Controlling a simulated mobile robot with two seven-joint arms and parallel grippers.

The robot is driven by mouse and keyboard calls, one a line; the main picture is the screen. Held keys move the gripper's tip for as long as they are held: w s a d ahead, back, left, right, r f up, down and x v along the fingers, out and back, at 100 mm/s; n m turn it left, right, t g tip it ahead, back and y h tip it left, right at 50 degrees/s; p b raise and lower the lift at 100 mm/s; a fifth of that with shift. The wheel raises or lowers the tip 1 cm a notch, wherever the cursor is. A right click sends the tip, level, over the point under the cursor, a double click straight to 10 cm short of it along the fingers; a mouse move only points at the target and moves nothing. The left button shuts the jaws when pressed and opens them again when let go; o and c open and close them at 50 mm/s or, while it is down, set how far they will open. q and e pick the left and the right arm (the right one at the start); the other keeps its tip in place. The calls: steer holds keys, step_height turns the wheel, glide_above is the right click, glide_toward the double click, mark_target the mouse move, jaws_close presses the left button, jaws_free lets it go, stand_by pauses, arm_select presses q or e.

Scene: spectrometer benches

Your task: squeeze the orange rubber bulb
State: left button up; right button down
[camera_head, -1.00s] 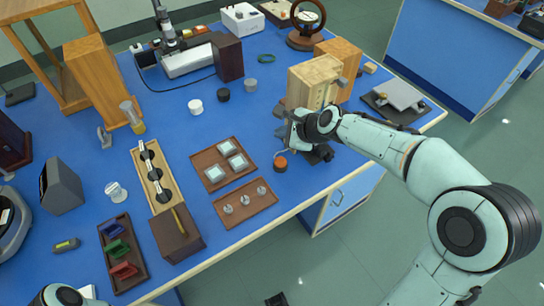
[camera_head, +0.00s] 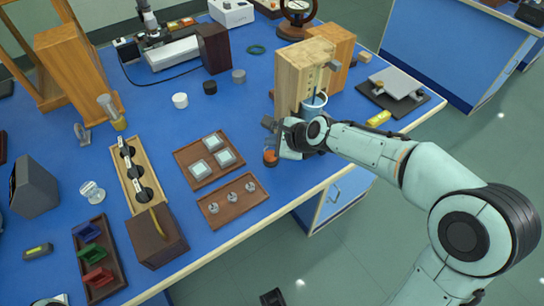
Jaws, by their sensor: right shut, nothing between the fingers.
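The orange rubber bulb (camera_head: 270,157) is a small orange shape near the front edge of the blue bench, partly hidden by my right gripper. My right gripper (camera_head: 270,140) is right at the bulb, just above and beside it in the picture. Its fingers are shut with nothing between them. Whether they touch the bulb I cannot tell. My right arm comes in from the right and covers part of the bench edge. Only a sliver of my left arm shows at the bottom left; its gripper is out of view.
A yellow block (camera_head: 378,118) lies right of the cup. Open blue bench lies around the black cap (camera_head: 210,88).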

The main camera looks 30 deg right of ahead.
mark_target(273, 151)
steer(key=shift+f, duration=0.7)
steer(key=shift+s+a+f+b, duration=0.1)
steer(key=shift+s+a+b, duration=0.1)
steer(key=shift+b, duration=0.25)
steer(key=shift+w+d, duration=0.1)
steer(key=shift+w, duration=0.05)
steer(key=shift+f, duration=0.15)
stand_by(0.8)
steer(key=shift+f, duration=0.3)
steer(key=shift+f+b, duration=0.7)
steer(key=shift+f, duration=0.05)
stand_by(0.9)
steer(key=shift+r, duration=0.1)
steer(key=shift+r+p, duration=1)
steer(key=shift+p, duration=0.15)
